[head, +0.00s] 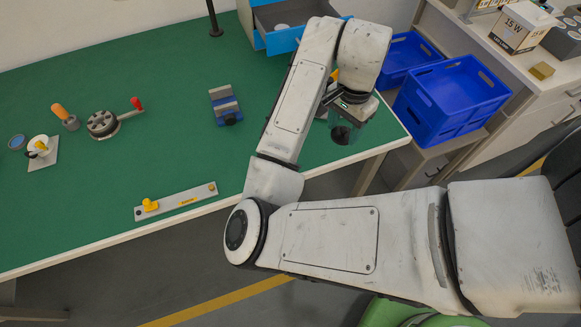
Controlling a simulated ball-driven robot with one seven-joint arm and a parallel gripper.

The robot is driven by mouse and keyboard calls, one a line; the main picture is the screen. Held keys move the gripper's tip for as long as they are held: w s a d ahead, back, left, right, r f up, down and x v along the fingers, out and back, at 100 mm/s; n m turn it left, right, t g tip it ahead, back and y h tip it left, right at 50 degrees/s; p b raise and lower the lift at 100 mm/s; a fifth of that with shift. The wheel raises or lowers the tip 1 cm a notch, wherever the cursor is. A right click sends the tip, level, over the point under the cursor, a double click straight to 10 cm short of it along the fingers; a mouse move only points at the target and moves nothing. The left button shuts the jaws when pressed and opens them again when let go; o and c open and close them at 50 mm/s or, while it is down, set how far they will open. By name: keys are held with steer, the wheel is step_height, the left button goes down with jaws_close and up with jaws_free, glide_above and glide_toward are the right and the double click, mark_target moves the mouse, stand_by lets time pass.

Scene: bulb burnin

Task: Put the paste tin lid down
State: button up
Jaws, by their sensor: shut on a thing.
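My gripper (345,128) points down above the right end of the green table, near its front right corner. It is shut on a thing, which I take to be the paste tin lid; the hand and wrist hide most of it. A dark round shape shows at the gripper's end, but I cannot tell its edges from the fingers. A small round tin with a blue-grey top (17,142) stands at the far left of the table.
Blue crates (455,93) stand beyond the table's right edge. An open drawer (290,14) is at the back. A grey vise-like block (225,104), a dark round fixture with a red-knobbed handle (103,123) and a metal strip (180,200) are on the green table (90,85).

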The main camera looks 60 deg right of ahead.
steer(key=shift+a+f, duration=0.2)
steer(key=shift+f, duration=0.05)
steer(key=w+a+f, duration=0.1)
steer(key=w+f, duration=0.2)
steer(key=w, duration=0.1)
steer(key=w+f, duration=0.3)
steer(key=w, duration=0.1)
steer(key=w+a+f+p, duration=0.1)
steer(key=w+f, duration=0.2)
steer(key=w, duration=0.2)
steer(key=shift+a+f, duration=0.25)
steer(key=shift+a, duration=0.1)
steer(key=shift+w+f+p, duration=0.1)
steer(key=shift+f+p, duration=0.3)
steer(key=shift+f, duration=1.3)
steer(key=shift+f, duration=0.15)
steer(key=o, duration=1)
